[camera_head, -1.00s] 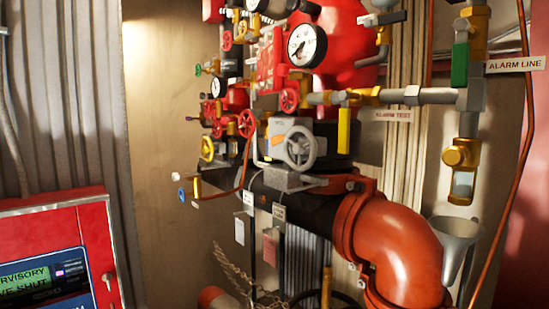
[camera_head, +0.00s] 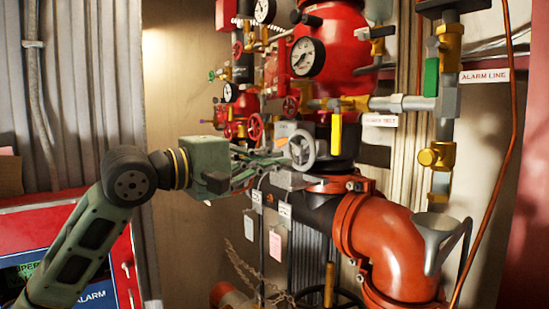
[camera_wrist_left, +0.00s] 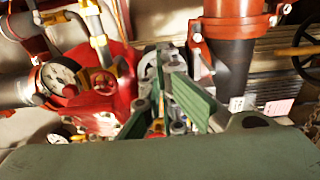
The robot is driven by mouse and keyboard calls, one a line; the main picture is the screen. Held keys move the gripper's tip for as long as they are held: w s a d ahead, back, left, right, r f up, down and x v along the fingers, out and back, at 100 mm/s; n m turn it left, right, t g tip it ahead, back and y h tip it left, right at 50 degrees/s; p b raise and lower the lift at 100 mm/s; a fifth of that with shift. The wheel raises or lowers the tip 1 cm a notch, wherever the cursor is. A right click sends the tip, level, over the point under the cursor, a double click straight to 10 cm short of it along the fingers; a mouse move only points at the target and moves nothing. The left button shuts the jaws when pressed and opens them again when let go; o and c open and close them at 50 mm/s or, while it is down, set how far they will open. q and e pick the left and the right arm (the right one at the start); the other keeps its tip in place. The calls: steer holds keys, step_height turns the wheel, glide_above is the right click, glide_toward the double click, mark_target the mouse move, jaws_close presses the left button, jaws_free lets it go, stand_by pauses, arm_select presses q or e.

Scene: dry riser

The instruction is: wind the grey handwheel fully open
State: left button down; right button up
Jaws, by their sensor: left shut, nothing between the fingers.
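The grey handwheel (camera_head: 303,150) faces me on the side of the grey gearbox, above the dark horizontal pipe. My left arm reaches in from the left, and its gripper (camera_head: 276,164) is just left of the wheel, pointing at it. The gripper is shut and empty. In the left wrist view the green finger pads (camera_wrist_left: 166,88) show in the middle, with a part of the grey wheel (camera_wrist_left: 149,66) just beyond them. I cannot tell whether the fingertips touch the rim. The gripper and wrist hide part of the gearbox. My right gripper is out of view.
A red elbow pipe (camera_head: 390,245) and a grey funnel (camera_head: 437,235) stand right of the wheel. A yellow lever (camera_head: 337,133) hangs above right. Small red handwheels, including one (camera_head: 255,127), are close above the gripper. A red alarm panel (camera_head: 125,262) is at lower left, behind my arm.

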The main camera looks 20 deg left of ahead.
mark_target(310, 152)
arm_select(q)
steer(key=w+r+p, duration=0.1)
steer(key=w, duration=0.1)
steer(key=w+r+p, duration=0.1)
steer(key=w+p, duration=0.1)
steer(key=w+r+p, duration=0.1)
steer(key=w+r, duration=0.1)
steer(key=shift+p, duration=0.4)
steer(key=w+a+f+b, duration=0.1)
steer(key=a+f+b, duration=0.1)
steer(key=f, duration=0.1)
steer(key=w+a+f+b, duration=0.1)
steer(key=b, duration=0.1)
steer(key=shift+w+f, duration=0.35)
steer(key=shift+f, duration=0.05)
steer(key=s+d+f+b, duration=0.2)
steer(key=f, duration=0.1)
steer(key=shift+s+d+f, duration=0.1)
steer(key=shift+d+f, duration=0.1)
steer(key=shift+d, duration=0.2)
steer(key=d+r+p, duration=0.1)
steer(key=s+d+r+p, duration=0.1)
steer(key=r, duration=0.1)
steer(key=shift+d+r+p, duration=0.15)
steer(key=shift+d+p, duration=0.15)
steer(key=shift+p, duration=0.05)
steer(key=shift+s+d+r+p, duration=0.35)
steer(key=shift+d+r+p, duration=0.1)
steer(key=shift+d, duration=0.15)
